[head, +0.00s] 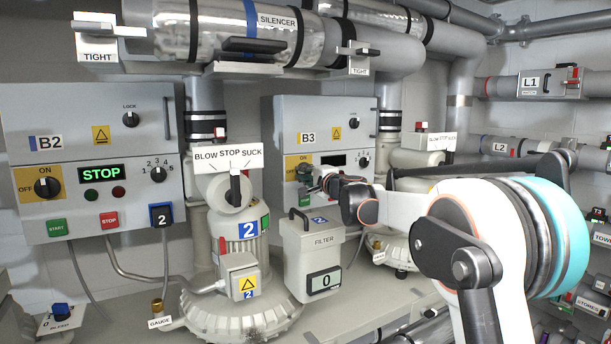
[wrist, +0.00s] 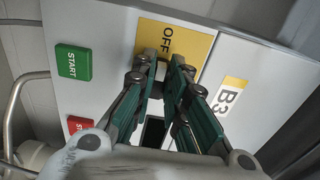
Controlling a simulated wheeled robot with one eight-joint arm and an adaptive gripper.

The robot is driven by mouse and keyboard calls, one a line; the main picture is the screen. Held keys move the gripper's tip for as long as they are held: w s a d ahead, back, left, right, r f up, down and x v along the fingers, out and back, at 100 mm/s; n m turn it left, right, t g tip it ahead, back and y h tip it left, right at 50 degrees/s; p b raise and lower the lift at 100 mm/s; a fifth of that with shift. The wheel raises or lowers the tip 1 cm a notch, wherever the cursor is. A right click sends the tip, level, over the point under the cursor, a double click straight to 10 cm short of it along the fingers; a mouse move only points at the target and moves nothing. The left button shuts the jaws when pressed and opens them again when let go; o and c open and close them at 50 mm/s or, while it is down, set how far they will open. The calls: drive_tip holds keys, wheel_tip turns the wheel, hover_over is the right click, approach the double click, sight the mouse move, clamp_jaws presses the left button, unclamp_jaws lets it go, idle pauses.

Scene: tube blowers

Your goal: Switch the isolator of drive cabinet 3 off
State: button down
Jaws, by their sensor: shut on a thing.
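Drive cabinet B3 (head: 335,115) is the grey box on the back wall in the head view. Its yellow isolator plate (head: 291,163) is at its left side, partly behind my gripper (head: 312,184). In the wrist view the plate (wrist: 200,40) reads OFF, beside the B3 label (wrist: 231,97). My gripper (wrist: 166,72) has its green-sided fingers at the plate, shut on the isolator knob (wrist: 161,73). Most of the knob is hidden between the fingertips, so its pointer direction cannot be told. The cabinet's small display (head: 333,161) looks dark.
The green START button (wrist: 73,62) and red STOP button (wrist: 78,124) lie near my fingers. Cabinet B2 (head: 90,130), with STOP lit, stands left. The filter box (head: 312,240) stands below my gripper, and blower 2 (head: 238,225) is left of it. Pipes run overhead.

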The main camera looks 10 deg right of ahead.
drive_tip(key=shift+f, duration=0.1)
idle(0.4)
drive_tip(key=c, duration=1.6)
unclamp_jaws()
drive_tip(key=v, duration=1.2)
